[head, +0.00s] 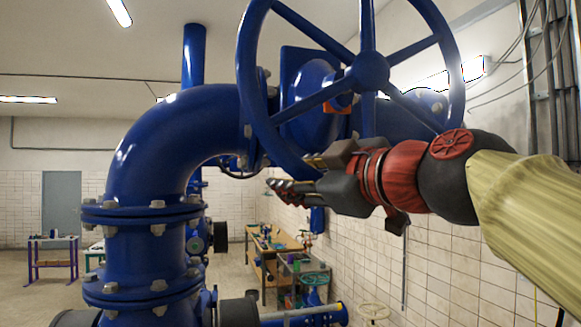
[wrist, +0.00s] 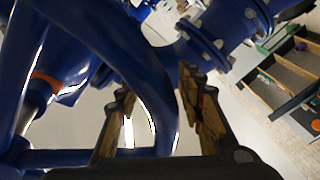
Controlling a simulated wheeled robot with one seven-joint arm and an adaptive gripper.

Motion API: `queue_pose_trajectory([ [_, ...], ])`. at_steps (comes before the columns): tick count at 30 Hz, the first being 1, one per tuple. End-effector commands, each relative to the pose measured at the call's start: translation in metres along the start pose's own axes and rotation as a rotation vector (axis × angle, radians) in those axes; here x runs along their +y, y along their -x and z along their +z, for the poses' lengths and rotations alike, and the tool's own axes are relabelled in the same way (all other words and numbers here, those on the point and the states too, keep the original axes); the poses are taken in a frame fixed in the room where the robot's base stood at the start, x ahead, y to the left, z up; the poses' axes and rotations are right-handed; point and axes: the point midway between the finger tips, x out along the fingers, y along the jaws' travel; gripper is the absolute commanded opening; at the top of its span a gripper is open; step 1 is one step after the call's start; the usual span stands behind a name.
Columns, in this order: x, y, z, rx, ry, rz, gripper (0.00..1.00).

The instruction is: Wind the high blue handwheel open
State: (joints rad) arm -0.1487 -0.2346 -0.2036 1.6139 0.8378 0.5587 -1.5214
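The high blue handwheel (head: 369,73) fills the upper middle of the head view, with a round hub, several spokes and a thick rim. My gripper (head: 288,172) is at the lower part of the rim, reaching in from the right. In the wrist view, the rim (wrist: 142,62) runs between the two fingers of my gripper (wrist: 153,85), and the fingers are apart. A gap shows between the rim and the left finger. Whether the right finger touches the rim is unclear. The lowest rim portion is hidden behind my gripper in the head view.
A thick blue pipe elbow (head: 165,130) with bolted flanges stands left of the wheel. The tiled wall (head: 450,255) is on the right. A workbench (head: 268,250) stands low behind, with a smaller teal handwheel (head: 313,279) nearby. Open floor lies at the far left.

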Motion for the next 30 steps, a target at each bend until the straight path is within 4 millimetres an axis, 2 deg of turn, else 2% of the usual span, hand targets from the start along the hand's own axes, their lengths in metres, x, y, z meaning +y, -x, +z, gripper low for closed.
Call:
queue_pose_trajectory([
  [5, 0.0002, -0.0123, -0.0012, 0.001, 0.000, 0.000, 0.38],
  [13, -0.0003, -0.0137, -0.0001, 0.000, 0.000, 0.001, 0.38],
  [30, -0.0008, -0.0137, 0.0003, 0.000, 0.000, -0.001, 0.06],
])
